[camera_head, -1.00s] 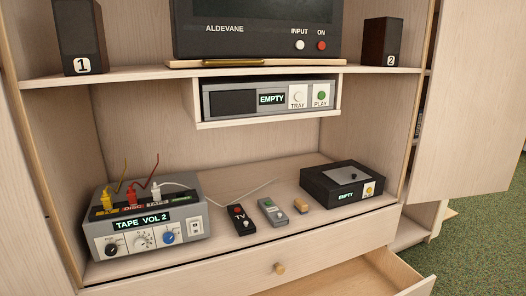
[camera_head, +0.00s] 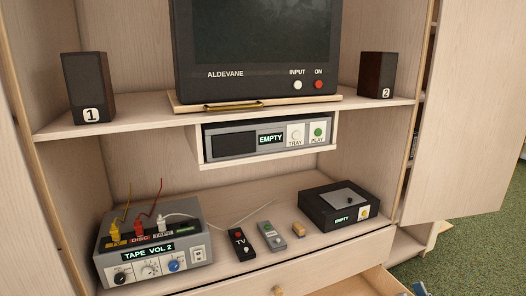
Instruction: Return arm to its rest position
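Neither of my arms nor grippers shows in the head view, so their pose and grip are hidden. The view holds a wooden media cabinet. A TV marked ALDEVANE (camera_head: 262,50) stands on a board on the upper shelf (camera_head: 140,118). Below it a disc player (camera_head: 232,143) reads EMPTY. A grey switch box (camera_head: 184,266) on the lower shelf reads TAPE VOL 2, with yellow, red and white plugs in its top. A black player (camera_head: 320,214) at the right reads EMPTY.
Speakers 1 (camera_head: 72,95) and 2 (camera_head: 370,78) stand on the upper shelf. A TV remote (camera_head: 240,243), a grey remote (camera_head: 271,236) and a small tan block (camera_head: 299,229) lie on the lower shelf. An open drawer (camera_head: 375,283) juts out below. A cabinet door (camera_head: 475,120) stands open at right.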

